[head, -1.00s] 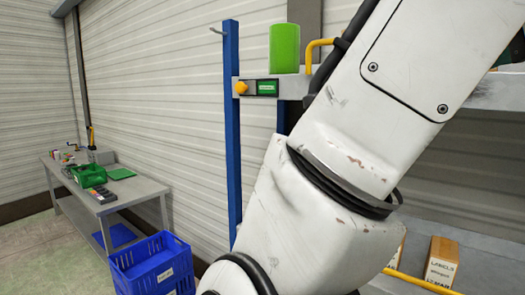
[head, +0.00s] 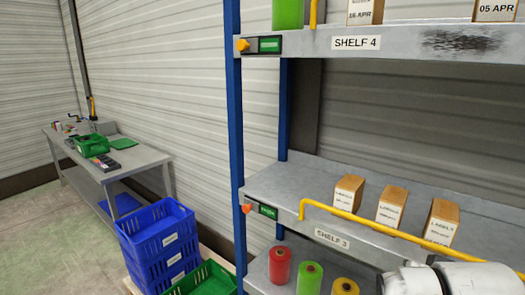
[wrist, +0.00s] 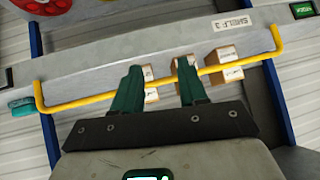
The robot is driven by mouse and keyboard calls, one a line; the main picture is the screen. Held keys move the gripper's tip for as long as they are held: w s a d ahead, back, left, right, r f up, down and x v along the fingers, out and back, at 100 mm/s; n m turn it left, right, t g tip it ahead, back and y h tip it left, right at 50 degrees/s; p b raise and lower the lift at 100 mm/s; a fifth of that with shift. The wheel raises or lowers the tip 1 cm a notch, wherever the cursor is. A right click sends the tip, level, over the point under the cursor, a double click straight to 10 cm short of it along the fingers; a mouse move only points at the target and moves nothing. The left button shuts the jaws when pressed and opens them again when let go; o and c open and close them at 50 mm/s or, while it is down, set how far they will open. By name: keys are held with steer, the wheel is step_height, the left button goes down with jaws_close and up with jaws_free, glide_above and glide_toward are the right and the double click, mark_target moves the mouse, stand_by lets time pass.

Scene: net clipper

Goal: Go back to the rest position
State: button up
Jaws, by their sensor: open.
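My gripper (wrist: 160,68) shows in the wrist view with its two green fingers apart and nothing between them. Beyond the fingers are the yellow rail (wrist: 95,101) and small boxes (wrist: 222,56) of the shelf labelled SHELF 3 (wrist: 180,47). The fingers overlap the rail in the picture; I cannot tell the gap. In the head view only a white part of my arm shows at the bottom right, and my gripper is out of that view.
In the head view the rack's blue post (head: 235,130) stands mid-picture, with SHELF 4 (head: 420,42) above and the yellow rail (head: 375,230) along SHELF 3. Red (head: 280,266) and green (head: 309,279) rolls stand lower. Blue crates (head: 157,230) and a workbench (head: 125,165) are left.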

steer(key=s+d+f+n+g+y, duration=0.1)
steer(key=s+f+n+g, duration=0.1)
steer(key=s+f, duration=0.55)
steer(key=s+f+n+g, duration=0.15)
steer(key=s+f, duration=0.35)
steer(key=f, duration=0.6)
steer(key=s+a+f+n+g+y+b, duration=0.1)
steer(key=s+f+g, duration=0.1)
steer(key=s+f, duration=0.4)
steer(key=s+a+f+n+g+y, duration=0.1)
steer(key=s+f, duration=0.4)
steer(key=s, duration=0.6)
steer(key=shift+s+f+g+b, duration=0.25)
steer(key=shift+f+g+b, duration=0.15)
steer(key=shift+g, duration=0.15)
